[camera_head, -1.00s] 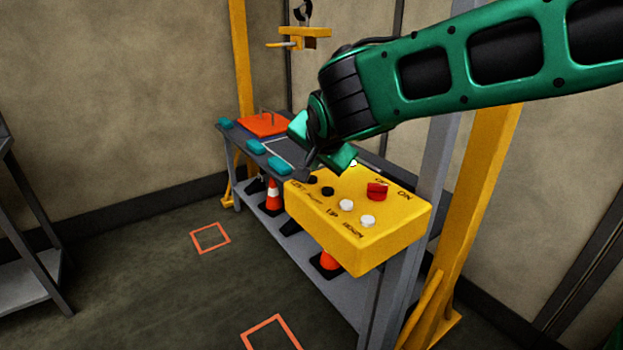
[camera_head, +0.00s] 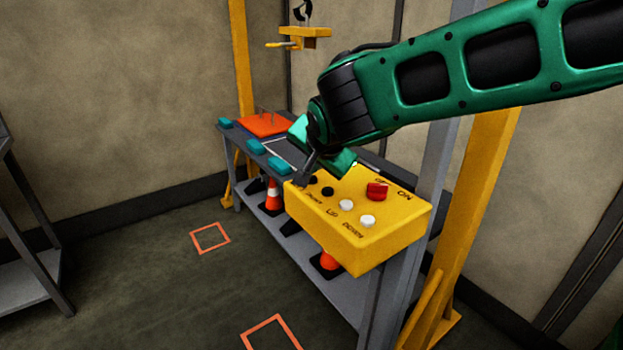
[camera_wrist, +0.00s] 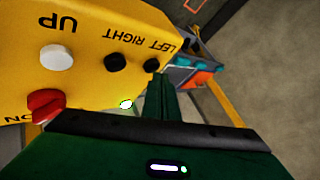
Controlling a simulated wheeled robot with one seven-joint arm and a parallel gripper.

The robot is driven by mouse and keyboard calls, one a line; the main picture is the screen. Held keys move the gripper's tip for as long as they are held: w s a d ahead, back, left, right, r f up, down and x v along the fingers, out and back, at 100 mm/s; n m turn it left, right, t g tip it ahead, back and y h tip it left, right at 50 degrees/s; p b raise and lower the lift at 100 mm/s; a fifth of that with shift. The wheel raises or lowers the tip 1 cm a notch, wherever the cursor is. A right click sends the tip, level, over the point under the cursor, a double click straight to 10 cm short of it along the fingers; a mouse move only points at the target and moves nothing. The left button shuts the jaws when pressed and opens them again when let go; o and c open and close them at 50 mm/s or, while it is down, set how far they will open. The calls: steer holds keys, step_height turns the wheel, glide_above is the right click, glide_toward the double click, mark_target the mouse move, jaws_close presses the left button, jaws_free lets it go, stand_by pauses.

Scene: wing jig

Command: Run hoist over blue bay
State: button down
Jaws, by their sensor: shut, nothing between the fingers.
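The yellow control box (camera_head: 350,240) carries a red switch (camera_head: 377,191), two white buttons and two black buttons. In the wrist view the black buttons are labelled RIGHT (camera_wrist: 115,62) and LEFT (camera_wrist: 152,65). My gripper (camera_head: 308,178) is shut and empty, its tip beside the LEFT button at the box's left end; I cannot tell if it touches. In the wrist view my gripper (camera_wrist: 158,95) points at that end. A yellow hoist load (camera_head: 305,33) hangs from a black hook (camera_head: 302,12) above the bench's far end. I cannot make out a blue bay.
A grey bench (camera_head: 290,215) behind the box holds an orange plate (camera_head: 262,125) and teal blocks (camera_head: 279,166). Orange cones (camera_head: 273,196) stand below. Yellow posts (camera_head: 478,190) flank it. Orange squares (camera_head: 210,237) mark open floor; a grey rack stands at left.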

steer(key=shift+f, duration=0.45)
stand_by(1.7)
steer(key=shift+r, duration=0.1)
stand_by(4.2)
steer(key=shift+r, duration=0.8)
steer(key=shift+r, duration=0.1)
steer(key=shift+r, duration=2.4)
